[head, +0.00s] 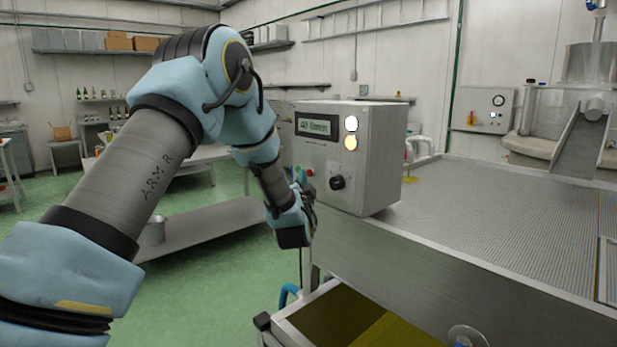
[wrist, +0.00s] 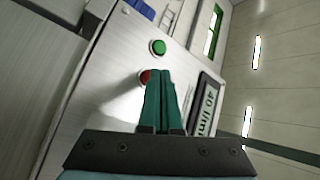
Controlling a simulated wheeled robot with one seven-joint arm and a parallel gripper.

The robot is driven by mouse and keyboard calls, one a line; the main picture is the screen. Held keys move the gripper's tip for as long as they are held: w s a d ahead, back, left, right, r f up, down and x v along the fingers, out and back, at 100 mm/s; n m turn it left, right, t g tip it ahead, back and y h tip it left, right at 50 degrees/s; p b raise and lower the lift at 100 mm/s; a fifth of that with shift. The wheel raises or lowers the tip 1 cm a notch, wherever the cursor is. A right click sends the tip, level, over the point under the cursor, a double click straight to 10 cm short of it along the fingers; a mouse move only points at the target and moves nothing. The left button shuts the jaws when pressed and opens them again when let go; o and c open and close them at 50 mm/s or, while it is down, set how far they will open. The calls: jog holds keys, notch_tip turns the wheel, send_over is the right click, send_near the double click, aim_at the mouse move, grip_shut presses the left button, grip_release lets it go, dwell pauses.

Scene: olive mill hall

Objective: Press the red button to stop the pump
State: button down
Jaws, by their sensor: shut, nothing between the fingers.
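The control box (head: 372,160) is a grey metal case on the corner of the large steel machine. Its front has a display (head: 316,126), a black knob (head: 337,183), a white lamp (head: 351,123) and a yellow lamp (head: 351,143). The red button (wrist: 145,76) is partly hidden behind my fingers in the wrist view; it also shows small in the head view (head: 310,172). The green button (wrist: 158,47) is beside it. My gripper (wrist: 165,74) is shut and empty, its green fingertips overlapping the red button's edge. I cannot tell whether they touch it.
The steel machine (head: 500,215) with a ribbed top fills the right. An open tank with yellowish liquid (head: 345,318) lies below it. A steel table (head: 205,222) stands behind my arm. Green floor (head: 205,295) is free at the lower middle.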

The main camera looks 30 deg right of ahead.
jog(key=shift+w+d, duration=0.1)
jog(key=shift+d, duration=0.25)
dwell(0.7)
jog(key=shift+b, duration=0.3)
jog(key=shift+a+b, duration=0.3)
jog(key=shift+a, duration=0.45)
jog(key=shift+s+a, duration=0.1)
jog(key=shift+s, duration=0.1)
jog(key=shift+s+a+b, duration=0.25)
jog(key=shift+a+b, duration=0.2)
jog(key=shift+a, duration=0.75)
jog(key=shift+s+a+b, duration=0.2)
jog(key=shift+a+b, duration=0.2)
jog(key=shift+a, duration=0.8)
